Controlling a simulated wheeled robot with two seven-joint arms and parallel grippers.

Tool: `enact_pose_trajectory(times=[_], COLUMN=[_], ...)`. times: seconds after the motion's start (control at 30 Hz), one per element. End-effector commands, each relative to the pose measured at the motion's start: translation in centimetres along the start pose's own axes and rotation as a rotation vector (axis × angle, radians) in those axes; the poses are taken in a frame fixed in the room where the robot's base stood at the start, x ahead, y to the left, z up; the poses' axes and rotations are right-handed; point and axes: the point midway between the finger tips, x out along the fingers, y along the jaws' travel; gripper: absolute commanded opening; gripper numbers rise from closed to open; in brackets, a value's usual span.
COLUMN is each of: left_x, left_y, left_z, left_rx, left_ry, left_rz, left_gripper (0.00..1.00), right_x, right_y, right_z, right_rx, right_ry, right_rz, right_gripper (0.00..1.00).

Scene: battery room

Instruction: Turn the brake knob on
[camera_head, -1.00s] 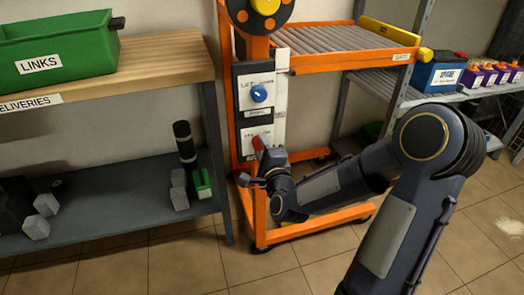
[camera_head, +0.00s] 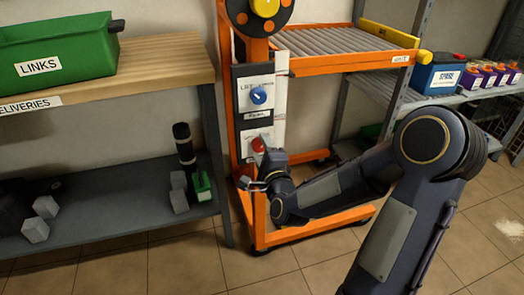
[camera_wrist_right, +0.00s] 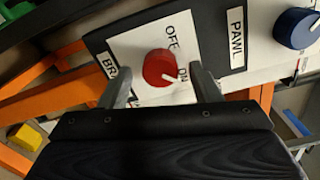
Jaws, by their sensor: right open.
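The red brake knob (camera_head: 259,144) is on the lower plate of the orange stand's upright, partly behind my right gripper (camera_head: 262,168). In the right wrist view the red knob (camera_wrist_right: 158,66) sits between the two spread fingers of my right gripper (camera_wrist_right: 159,77), with its white pointer aimed down and right, close to the ON mark. The OFF mark is above it. The label beside it is partly covered by a finger; "BR" shows. Any finger contact with the knob cannot be told. My left gripper is not in view.
A blue knob (camera_head: 259,95) labelled PAWL is above the red one, and it also shows in the wrist view (camera_wrist_right: 297,28). A workbench with a green LINKS bin (camera_head: 62,50) stands left. Floor in front is open.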

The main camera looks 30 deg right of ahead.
Motion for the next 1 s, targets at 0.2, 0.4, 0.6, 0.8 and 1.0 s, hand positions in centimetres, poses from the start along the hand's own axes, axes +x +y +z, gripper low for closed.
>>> enact_pose_trajectory(times=[0.2,0.4,0.6,0.8,1.0], left_x=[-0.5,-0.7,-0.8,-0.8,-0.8], left_y=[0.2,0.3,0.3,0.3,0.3], left_z=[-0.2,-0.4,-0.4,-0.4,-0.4], left_rx=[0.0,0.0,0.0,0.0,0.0], left_ry=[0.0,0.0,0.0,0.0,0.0], left_rz=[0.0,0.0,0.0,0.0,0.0], left_gripper=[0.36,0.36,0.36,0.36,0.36], right_x=[-3.3,-6.4,-7.5,-7.5,-7.5], right_y=[-0.1,-0.1,0.0,0.0,0.0], right_z=[0.0,0.0,0.0,-0.1,0.0], right_rx=[-0.002,-0.001,0.0,0.001,0.0], right_ry=[-0.001,0.001,0.001,0.001,0.001], right_rz=[0.002,0.001,0.0,0.0,0.0], right_gripper=[0.57,0.57,0.57,0.57,0.57])
